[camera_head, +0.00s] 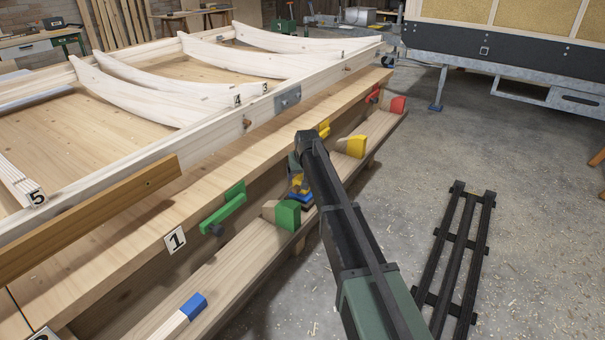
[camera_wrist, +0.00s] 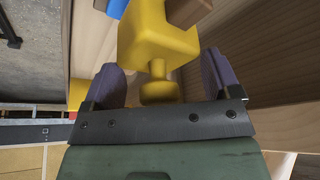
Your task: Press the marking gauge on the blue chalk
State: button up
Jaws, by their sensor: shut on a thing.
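My gripper (camera_head: 296,178) is shut on the marking gauge, which has a yellow body (camera_wrist: 150,40), a yellow thumbscrew and a brown stem. Both dark finger pads flank the yellow body in the wrist view (camera_wrist: 163,80). In the head view the gauge shows as a small yellow patch (camera_head: 297,182), partly hidden by my arm. Something blue, possibly the blue chalk, shows just below it (camera_head: 306,199) and at the top edge of the wrist view (camera_wrist: 117,8). I cannot tell whether the gauge touches it. Another blue-ended block (camera_head: 193,306) lies on the lower plank.
Green (camera_head: 287,213), yellow (camera_head: 352,146) and red (camera_head: 397,105) blocks sit along the lower plank. A green tool (camera_head: 225,207) is on the bench's front face. A long bench (camera_head: 150,235) runs along the left. A black rack (camera_head: 460,255) lies on the floor at right.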

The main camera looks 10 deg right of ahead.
jog(key=shift+r+p, duration=2.8)
jog(key=shift+r, duration=0.4)
